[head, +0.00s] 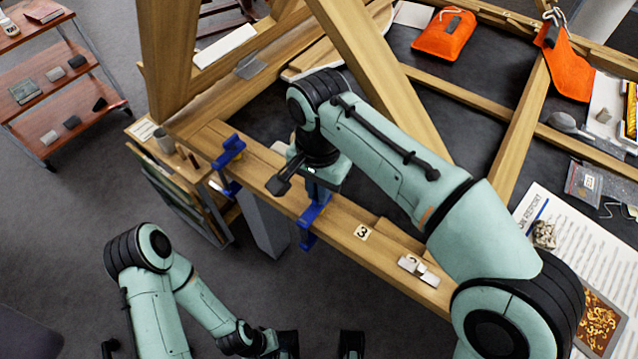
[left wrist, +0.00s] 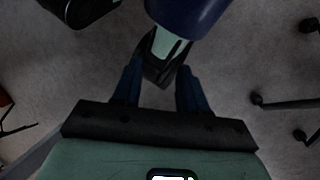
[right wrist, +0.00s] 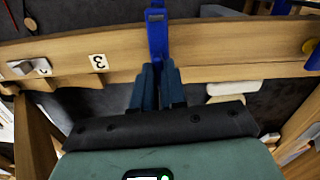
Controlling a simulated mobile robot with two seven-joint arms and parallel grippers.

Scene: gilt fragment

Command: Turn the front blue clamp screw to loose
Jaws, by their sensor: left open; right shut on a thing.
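A blue clamp (head: 315,214) grips the wooden beam (head: 345,222) near the middle of the head view. It also shows as an upright blue bar in the right wrist view (right wrist: 157,36). My right gripper (right wrist: 158,72) is shut on this clamp, its fingers close on either side of the blue part. Which part they hold, and the screw itself, is hidden by the fingers and my right arm. A second blue clamp (head: 231,158) sits farther left on the beam. My left gripper (head: 320,344) is open and empty over the floor, at the bottom of the head view.
A number 3 tag (head: 362,232) and small metal pieces (head: 418,269) lie on the beam right of the clamp. Slanted wooden posts (head: 365,70) stand behind. An orange pouch (head: 444,34) lies at the back.

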